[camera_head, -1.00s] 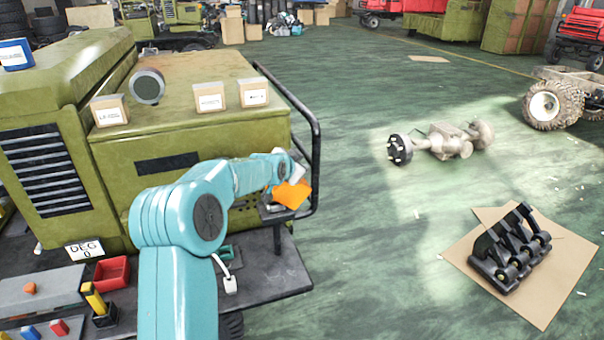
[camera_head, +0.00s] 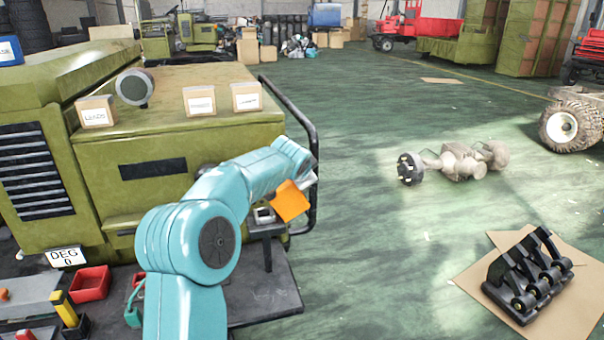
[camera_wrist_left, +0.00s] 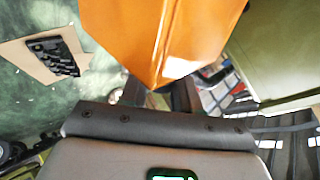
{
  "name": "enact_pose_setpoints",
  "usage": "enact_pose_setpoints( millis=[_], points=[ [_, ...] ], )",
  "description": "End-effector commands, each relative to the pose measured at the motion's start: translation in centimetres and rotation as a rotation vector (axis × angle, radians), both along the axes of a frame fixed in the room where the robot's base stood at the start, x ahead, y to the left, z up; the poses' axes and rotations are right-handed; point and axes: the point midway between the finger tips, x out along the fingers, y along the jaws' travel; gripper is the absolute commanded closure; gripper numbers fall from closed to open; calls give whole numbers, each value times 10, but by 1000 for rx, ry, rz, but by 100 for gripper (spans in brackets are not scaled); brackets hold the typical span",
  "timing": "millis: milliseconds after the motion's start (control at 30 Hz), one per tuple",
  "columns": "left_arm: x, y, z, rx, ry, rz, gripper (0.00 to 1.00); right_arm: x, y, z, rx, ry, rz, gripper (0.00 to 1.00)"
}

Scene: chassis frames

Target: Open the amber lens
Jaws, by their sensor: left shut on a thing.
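The amber lens (camera_head: 290,202) is an orange, flat-sided piece at the right end of the olive machine. My left gripper (camera_wrist_left: 155,97) is shut on it; the lens (camera_wrist_left: 160,35) fills the upper middle of the left wrist view. In the head view the teal left arm hides most of the gripper and the lens's upper edge. A small grey fitting (camera_head: 264,214) on a dark stand is just left of the lens. Whether lens and fitting touch, I cannot tell. My right gripper is not in view.
The olive machine (camera_head: 150,170) carries a round grey lamp (camera_head: 134,88) and small labelled boxes. A black rail (camera_head: 312,170) curves close behind the lens. A red bin (camera_head: 90,284) stands at lower left. Open green floor lies to the right, with an axle (camera_head: 455,162) on it.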

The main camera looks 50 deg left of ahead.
Motion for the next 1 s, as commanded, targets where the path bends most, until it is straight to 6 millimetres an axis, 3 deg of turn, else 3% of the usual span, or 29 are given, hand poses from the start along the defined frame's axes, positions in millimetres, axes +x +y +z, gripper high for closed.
enact_pose_setpoints(
  millis=[67, 500, 1000],
  points=[
    [7, -1, 9, 36, 31, -3, 100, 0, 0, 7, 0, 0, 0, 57],
    [38, -14, -18, 162, 342, -2, 100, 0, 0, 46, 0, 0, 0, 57],
    [45, -15, -34, 212, 458, -1, 100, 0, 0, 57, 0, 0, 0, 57]
  ],
)
